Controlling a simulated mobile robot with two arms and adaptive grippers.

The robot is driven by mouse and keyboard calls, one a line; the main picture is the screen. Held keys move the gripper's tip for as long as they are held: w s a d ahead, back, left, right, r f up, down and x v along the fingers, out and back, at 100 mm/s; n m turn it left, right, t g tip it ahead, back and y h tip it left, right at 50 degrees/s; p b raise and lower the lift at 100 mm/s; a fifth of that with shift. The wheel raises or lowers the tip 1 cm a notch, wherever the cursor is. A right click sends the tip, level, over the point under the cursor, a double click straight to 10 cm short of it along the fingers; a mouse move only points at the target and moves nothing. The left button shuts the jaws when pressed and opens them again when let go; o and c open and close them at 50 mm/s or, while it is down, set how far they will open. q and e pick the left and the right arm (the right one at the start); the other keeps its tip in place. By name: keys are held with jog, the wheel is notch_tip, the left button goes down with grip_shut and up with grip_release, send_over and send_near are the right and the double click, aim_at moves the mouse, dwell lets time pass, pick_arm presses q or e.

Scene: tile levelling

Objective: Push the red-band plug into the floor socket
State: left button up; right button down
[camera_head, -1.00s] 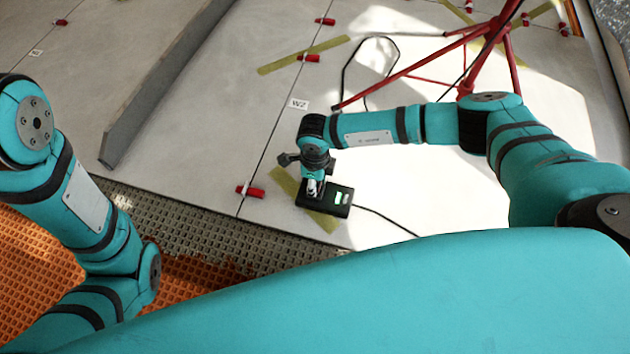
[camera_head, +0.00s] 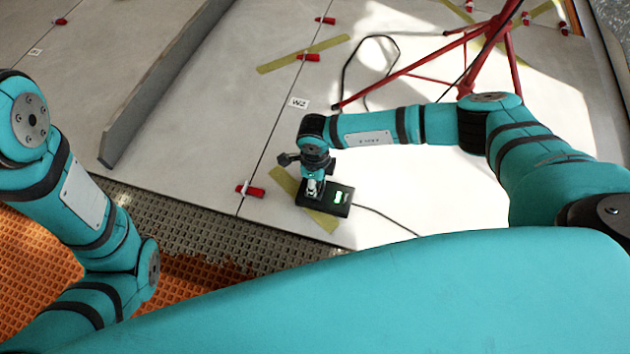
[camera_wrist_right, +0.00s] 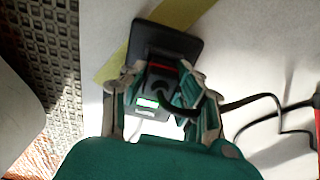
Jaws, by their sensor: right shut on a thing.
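The black floor socket (camera_head: 341,208) lies on the pale tile, partly over a tape strip, below my right gripper (camera_head: 313,187). The socket also shows in the right wrist view (camera_wrist_right: 172,40), with a green light near the gripper. My right gripper (camera_wrist_right: 162,73) points down and is shut on the black plug with a red band (camera_wrist_right: 160,78), at the socket. A black cable (camera_wrist_right: 240,101) runs off to the right from the plug. The fingers hide the plug's lower end, so I cannot tell how deep it sits. My left arm is in view, but its gripper is not.
A red tripod (camera_head: 420,78) stands behind my right arm, with a loop of black cable (camera_head: 345,70) beside it. A grey straightedge (camera_head: 160,95) lies left of centre. Several red clips (camera_head: 250,191) sit along the tile joints. Textured matting (camera_head: 200,225) borders the tiles.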

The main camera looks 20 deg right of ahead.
jog(key=shift+f, duration=0.15)
jog(key=c, duration=0.9)
grip_release()
